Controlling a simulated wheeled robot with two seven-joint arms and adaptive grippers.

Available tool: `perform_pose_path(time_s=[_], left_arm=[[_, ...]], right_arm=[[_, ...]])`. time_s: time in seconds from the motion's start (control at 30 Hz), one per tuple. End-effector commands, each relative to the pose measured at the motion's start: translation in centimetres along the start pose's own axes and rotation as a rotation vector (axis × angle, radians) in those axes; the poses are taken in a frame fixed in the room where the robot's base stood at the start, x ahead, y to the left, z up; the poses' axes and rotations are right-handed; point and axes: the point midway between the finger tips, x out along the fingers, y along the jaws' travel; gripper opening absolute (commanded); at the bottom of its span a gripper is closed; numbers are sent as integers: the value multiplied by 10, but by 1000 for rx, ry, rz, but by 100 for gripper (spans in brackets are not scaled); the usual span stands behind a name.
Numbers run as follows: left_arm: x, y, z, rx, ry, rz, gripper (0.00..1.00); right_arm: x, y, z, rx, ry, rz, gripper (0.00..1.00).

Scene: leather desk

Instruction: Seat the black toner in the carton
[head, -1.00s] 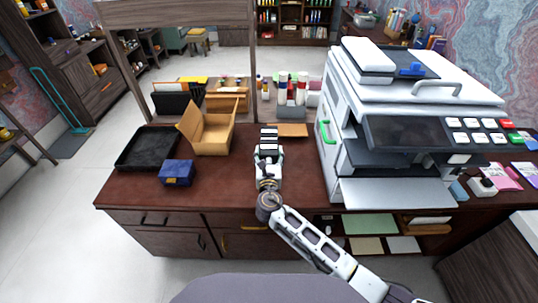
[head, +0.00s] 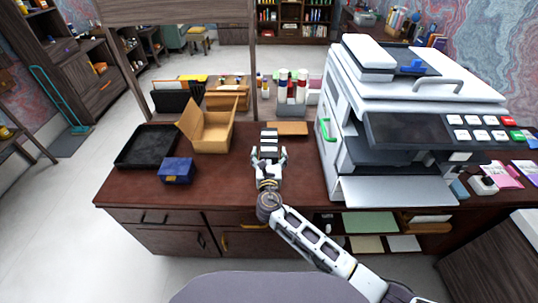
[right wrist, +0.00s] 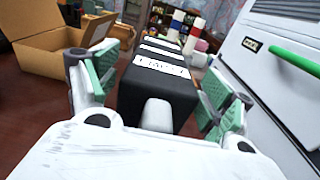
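The black toner (head: 269,146), with white labels along its top, is straight ahead of my right gripper (head: 269,156) over the desk. In the right wrist view the toner (right wrist: 155,92) lies between the green pads of my right gripper (right wrist: 160,100). The fingers are spread on either side of it, and the gripper looks open. I cannot tell whether the toner's underside rests on the desk. The open cardboard carton (head: 211,134) stands on the desk to the left, flaps up; it also shows in the right wrist view (right wrist: 52,58). My left gripper is not in view.
A black tray (head: 147,146) and a dark blue box (head: 176,170) are left of and in front of the carton. A big white printer (head: 400,130) stands close on the right. A flat tan piece (head: 292,128) lies behind the toner. Desk (head: 225,185) front-left is clear.

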Motion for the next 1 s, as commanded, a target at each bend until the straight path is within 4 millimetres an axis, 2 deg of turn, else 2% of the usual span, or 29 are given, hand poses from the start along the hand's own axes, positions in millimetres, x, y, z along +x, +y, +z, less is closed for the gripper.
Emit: perform_pose_path(time_s=[0.37,0.63,1.0], left_arm=[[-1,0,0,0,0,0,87],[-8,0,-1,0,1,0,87],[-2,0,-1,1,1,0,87]], right_arm=[[0,0,1,0,0,0,84],[-1,0,15,0,-1,0,84],[-44,0,10,-1,2,0,84]])
